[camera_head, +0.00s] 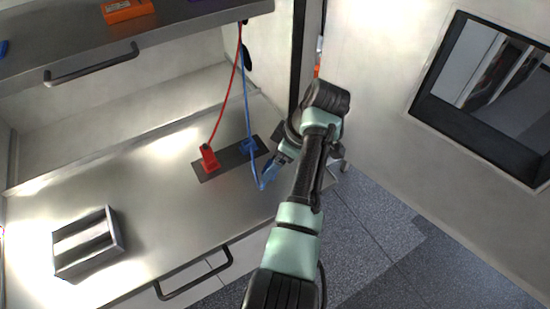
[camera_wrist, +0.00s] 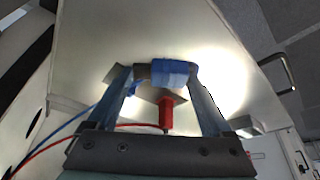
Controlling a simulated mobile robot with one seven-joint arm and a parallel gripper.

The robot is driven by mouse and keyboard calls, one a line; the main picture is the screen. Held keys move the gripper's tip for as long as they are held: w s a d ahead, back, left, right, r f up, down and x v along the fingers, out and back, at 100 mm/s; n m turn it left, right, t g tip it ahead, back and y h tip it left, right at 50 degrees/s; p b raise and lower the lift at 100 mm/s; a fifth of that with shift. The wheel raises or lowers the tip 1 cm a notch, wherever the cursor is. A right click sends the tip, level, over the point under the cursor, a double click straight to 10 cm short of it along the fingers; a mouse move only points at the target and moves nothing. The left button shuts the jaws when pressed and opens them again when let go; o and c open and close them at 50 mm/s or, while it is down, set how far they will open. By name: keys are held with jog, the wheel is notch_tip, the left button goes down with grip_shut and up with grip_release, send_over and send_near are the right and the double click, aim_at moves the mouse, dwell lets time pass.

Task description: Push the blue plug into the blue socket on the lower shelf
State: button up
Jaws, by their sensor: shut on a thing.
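My gripper (camera_head: 270,170) is at the right part of the lower shelf, beside the dark socket plate (camera_head: 213,169). In the wrist view, its two fingers (camera_wrist: 165,76) are shut on the blue plug (camera_wrist: 172,73), a blue block between the fingertips. Its blue cable (camera_head: 249,110) hangs from above and loops down at the gripper. The blue socket (camera_head: 248,146) is at the right end of the plate, a little left of and behind the gripper. The plug appears apart from it, but the exact gap is hard to tell. In the wrist view, the fingers and plug hide most of the socket area.
A red plug (camera_head: 208,158) with a red cable (camera_head: 226,100) stands on the plate left of the blue socket. A metal box (camera_head: 87,244) lies at the shelf's left. An upper shelf (camera_head: 190,22) overhangs the back. A handle (camera_head: 195,276) juts from the lower shelf's front.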

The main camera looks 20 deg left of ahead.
aim_at(275, 181)
jog(key=shift+f+b, duration=1.9)
jog(key=shift+f, duration=0.4)
jog(key=o, duration=1)
jog(key=shift+o, duration=0.2)
jog(key=p+v, duration=0.2)
jog(key=v, duration=1.1)
